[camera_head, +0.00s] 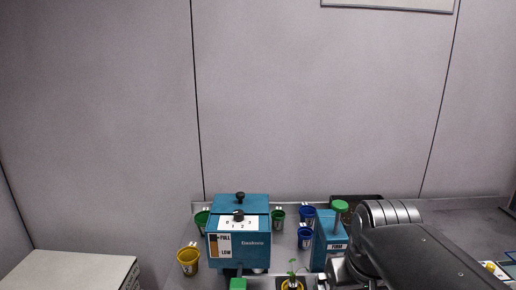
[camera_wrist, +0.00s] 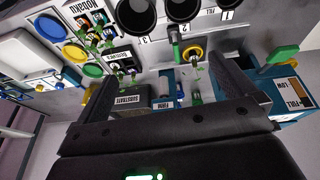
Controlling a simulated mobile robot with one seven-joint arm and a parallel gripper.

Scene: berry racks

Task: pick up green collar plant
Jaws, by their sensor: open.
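Small green-leaved plants (camera_wrist: 121,68) stand in a dark holder near the left finger in the wrist view; their collar colours are too small to tell. More seedlings (camera_wrist: 100,32) sit in a labelled tray at upper left. A plant with a yellow collar (camera_wrist: 193,53) stands between the fingers in the picture; it also shows at the bottom of the head view (camera_head: 291,284). I cannot pick out a green collar for certain. My gripper (camera_wrist: 168,76) is open, with nothing held between its fingers. In the head view my arm hides the area at lower right.
A teal dosing box (camera_head: 238,240) stands left of centre, and a teal box with a green knob (camera_head: 340,206) stands to its right. Around them are a yellow cup (camera_head: 188,260), green cups (camera_head: 278,217) and blue cups (camera_head: 305,238). Large black cylinders (camera_wrist: 183,8) line the wrist view's top.

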